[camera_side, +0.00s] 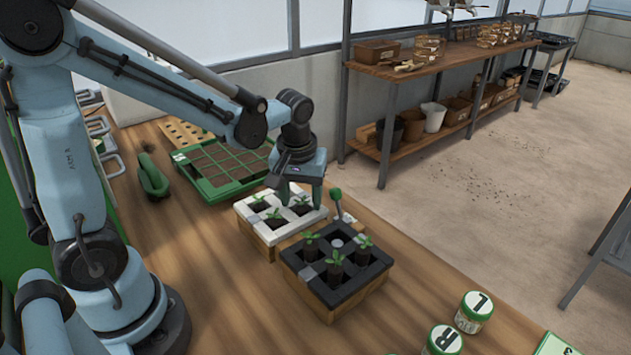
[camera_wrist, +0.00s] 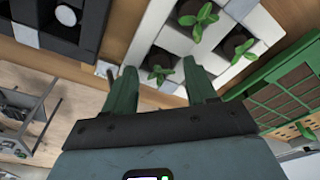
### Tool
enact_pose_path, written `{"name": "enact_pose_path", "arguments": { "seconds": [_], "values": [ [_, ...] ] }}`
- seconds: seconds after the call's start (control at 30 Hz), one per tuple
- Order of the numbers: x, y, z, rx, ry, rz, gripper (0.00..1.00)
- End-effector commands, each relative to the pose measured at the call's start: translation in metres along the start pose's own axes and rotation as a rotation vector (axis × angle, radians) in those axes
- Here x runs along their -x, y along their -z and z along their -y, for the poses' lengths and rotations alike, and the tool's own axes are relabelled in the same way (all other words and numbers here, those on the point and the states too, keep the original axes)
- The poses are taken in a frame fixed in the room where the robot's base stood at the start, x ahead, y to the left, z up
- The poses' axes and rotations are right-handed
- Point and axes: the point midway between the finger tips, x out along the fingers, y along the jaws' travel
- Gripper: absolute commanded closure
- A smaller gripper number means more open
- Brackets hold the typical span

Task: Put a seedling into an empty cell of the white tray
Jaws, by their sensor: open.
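The white tray (camera_side: 243,212) stands on the wooden bench. Three seedlings with green leaves show in it, including the left one (camera_side: 258,202) and the front one (camera_side: 275,218). In the wrist view the tray (camera_wrist: 215,63) also shows seedlings (camera_wrist: 197,18), (camera_wrist: 237,46), (camera_wrist: 160,71). Its remaining cell is hidden behind my gripper. My gripper (camera_side: 298,195) is open above the tray's far right part. In the wrist view its green fingers (camera_wrist: 161,86) are apart, with one seedling beyond the gap. I cannot tell whether they touch anything.
A black tray (camera_side: 330,300) with three seedlings and a round pale spot stands in front. A green tray (camera_side: 212,190) of brown cells lies behind left. A green-knobbed rod (camera_side: 337,196) stands close right of my gripper. Lettered jars (camera_side: 474,312) are at front right.

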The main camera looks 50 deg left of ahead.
Motion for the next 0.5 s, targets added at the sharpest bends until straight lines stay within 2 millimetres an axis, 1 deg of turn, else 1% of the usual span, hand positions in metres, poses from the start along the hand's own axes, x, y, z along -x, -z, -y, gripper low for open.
{"name": "enact_pose_path", "arguments": {
  "seconds": [0.17, 0.5],
  "values": [
    [0.016, 0.0, 0.0, -0.001, 0.0, 0.0, 0.44],
    [0.067, 0.0, 0.0, 0.0, 0.0, 0.0, 0.44]
  ]
}}
